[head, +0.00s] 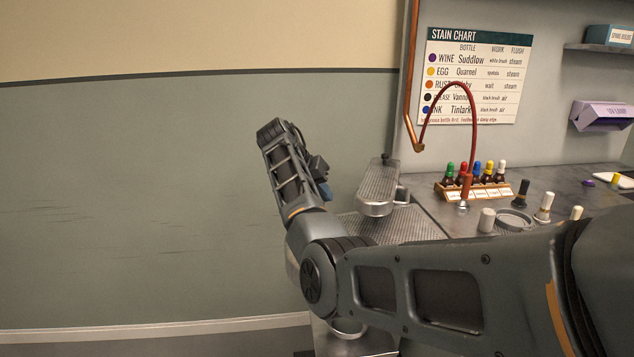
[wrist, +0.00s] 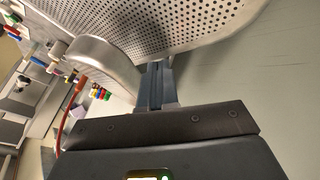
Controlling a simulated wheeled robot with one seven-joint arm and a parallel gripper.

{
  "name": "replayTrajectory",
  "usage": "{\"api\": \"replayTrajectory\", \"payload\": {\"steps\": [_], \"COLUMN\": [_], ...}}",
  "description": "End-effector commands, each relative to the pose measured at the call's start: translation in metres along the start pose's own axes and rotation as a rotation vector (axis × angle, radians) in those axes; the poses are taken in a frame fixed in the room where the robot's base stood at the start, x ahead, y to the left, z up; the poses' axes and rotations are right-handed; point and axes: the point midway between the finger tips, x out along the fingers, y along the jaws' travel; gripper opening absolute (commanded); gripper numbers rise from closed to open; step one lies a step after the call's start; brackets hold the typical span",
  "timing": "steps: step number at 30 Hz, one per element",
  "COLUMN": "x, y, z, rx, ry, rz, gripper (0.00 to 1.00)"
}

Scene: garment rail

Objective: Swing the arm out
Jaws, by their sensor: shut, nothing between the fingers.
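The perforated metal arm (head: 380,187) with a rounded end stands over the left side of the work table in the head view. Its perforated plate (wrist: 165,22) fills the top of the wrist view, with a smooth curved metal part (wrist: 108,58) at its left. My gripper (wrist: 157,72) is shut and empty, with its blue-grey fingers pointing toward the curved part and the plate edge. Whether the fingertips touch the metal I cannot tell. In the head view my gripper (head: 324,190) is partly hidden by my wrist, left of the perforated arm and apart from it.
A perforated board (head: 400,228) lies below the arm. A wooden rack (head: 480,191) of colour-capped bottles, a red hose (head: 474,120) and brushes (head: 545,207) stand to the right. A stain chart (head: 472,78) hangs behind. The wall side at left is clear.

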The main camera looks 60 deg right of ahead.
Motion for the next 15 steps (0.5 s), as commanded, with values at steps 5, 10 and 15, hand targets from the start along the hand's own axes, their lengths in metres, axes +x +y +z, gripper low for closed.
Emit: {"api": "replayTrajectory", "payload": {"steps": [5,10,15], "x": [0.032,0.041,0.046], "y": [0.004,0.025,0.034], "z": [-0.001,-0.001,0.000], "rx": [0.003,0.002,0.001], "ry": [-0.002,0.000,0.000], "rz": [0.000,0.000,-0.001], "gripper": [0.00,0.00,0.00]}}
